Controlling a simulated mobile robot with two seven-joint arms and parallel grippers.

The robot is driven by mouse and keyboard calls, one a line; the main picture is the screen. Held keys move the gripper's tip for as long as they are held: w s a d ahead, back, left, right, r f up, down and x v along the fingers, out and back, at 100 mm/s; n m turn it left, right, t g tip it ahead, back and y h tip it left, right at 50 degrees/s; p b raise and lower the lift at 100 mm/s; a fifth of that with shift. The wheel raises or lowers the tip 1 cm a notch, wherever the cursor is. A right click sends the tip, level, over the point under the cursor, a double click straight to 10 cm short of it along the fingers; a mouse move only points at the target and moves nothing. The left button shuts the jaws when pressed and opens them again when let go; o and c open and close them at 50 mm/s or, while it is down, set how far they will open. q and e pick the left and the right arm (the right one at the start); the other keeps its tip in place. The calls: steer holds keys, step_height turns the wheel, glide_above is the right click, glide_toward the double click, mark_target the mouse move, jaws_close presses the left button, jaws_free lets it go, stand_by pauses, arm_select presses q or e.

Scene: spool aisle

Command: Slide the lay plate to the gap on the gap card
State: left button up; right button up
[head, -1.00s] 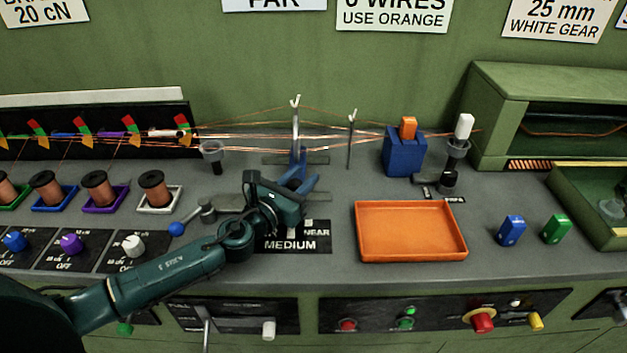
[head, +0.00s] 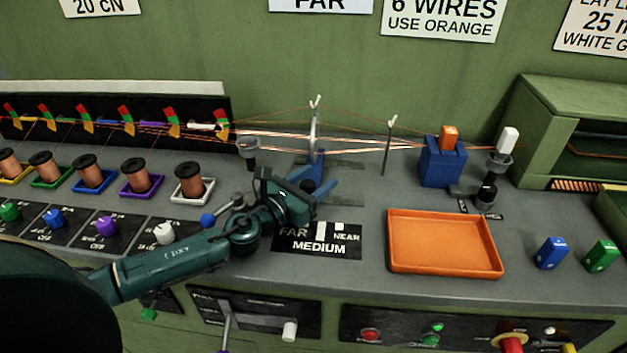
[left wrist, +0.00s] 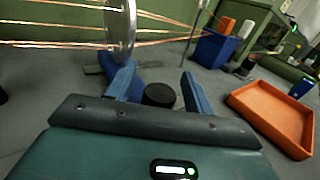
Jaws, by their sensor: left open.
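The lay plate (head: 315,140) is a thin upright disc, nearly edge-on in the head view, with copper wires running to it. It is larger in the left wrist view (left wrist: 121,28), beyond my fingers. A black round knob (left wrist: 158,95) is between my left gripper's blue fingers. My left gripper (head: 312,182) is open just in front of the plate; I cannot tell whether the fingers touch the knob. The wall card reading FAR (head: 320,4) is cut off at the top. A bench label (head: 318,242) reads FAR, NEAR and MEDIUM. My right gripper is out of view.
An orange tray (head: 445,268) lies right of the label. A blue block with an orange piece (head: 442,165) stands behind it. A thin post (head: 390,145) stands right of the plate. Copper spools (head: 190,180) line the left. Wires cross behind my gripper.

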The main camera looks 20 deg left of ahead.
arm_select(q)
steer(key=shift+s, duration=0.1)
steer(key=b+v, duration=0.3)
steer(key=v, duration=0.8)
steer(key=shift+s+a+f, duration=0.1)
steer(key=shift+s+a, duration=0.05)
steer(key=shift+s, duration=0.2)
steer(key=shift+s+a, duration=0.15)
steer(key=shift+s, duration=0.45)
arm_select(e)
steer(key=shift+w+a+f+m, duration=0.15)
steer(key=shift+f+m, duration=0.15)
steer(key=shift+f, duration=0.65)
